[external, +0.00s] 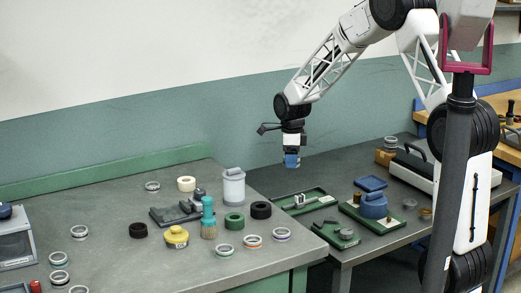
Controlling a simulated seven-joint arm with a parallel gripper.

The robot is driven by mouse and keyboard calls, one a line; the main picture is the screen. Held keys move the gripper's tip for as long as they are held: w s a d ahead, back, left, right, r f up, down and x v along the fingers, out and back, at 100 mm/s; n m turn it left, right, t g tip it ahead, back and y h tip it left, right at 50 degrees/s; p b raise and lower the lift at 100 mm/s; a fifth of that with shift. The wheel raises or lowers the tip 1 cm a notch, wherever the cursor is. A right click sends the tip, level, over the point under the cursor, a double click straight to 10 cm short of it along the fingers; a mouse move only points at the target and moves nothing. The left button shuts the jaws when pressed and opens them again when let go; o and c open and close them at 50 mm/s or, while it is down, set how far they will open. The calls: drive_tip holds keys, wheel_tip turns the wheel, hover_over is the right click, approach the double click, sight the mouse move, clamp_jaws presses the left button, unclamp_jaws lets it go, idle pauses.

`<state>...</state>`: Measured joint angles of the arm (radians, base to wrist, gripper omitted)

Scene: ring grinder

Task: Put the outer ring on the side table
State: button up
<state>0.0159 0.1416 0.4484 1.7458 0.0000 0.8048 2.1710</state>
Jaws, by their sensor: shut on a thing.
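My gripper (291,162) hangs pointing down, in the air above the gap between the two grey tables. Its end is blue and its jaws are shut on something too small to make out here. Several metal rings with coloured bands lie on the left table (180,270), among them one with an orange band (253,241) and one with a violet band (281,234). Which ring is the outer ring, I cannot tell. A darker grey table (270,181) stands at the right; which table is the side table is not clear.
The left table also holds a white canister (233,187), a teal-handled brush (208,218), a yellow pot (176,237) and dark rings. The right table carries green trays (305,200), a blue container (374,205) and a long light-coloured device (412,172). A wooden bench stands behind.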

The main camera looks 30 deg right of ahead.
drive_tip(key=s+d+f+m, duration=0.1)
drive_tip(key=s+d+f, duration=0.1)
drive_tip(key=d, duration=0.4)
drive_tip(key=s+d+f+m, duration=0.1)
drive_tip(key=s+d, duration=0.2)
drive_tip(key=d, duration=0.2)
drive_tip(key=s+d+f+m, duration=0.1)
drive_tip(key=s+d+f, duration=0.1)
drive_tip(key=d, duration=0.4)
drive_tip(key=shift+s+d+f, duration=0.15)
drive_tip(key=shift+s, duration=0.25)
drive_tip(key=shift+s+d+f, duration=0.15)
drive_tip(key=shift+s, duration=0.2)
drive_tip(key=shift+w, duration=0.1)
hover_over(330, 174)
drive_tip(key=shift+w+d+f, duration=0.1)
drive_tip(key=shift+w+f, duration=0.05)
drive_tip(key=shift+f, duration=0.6)
drive_tip(key=shift+f, duration=1.75)
drive_tip(key=shift+f, duration=0.1)
drive_tip(key=o, duration=1.1)
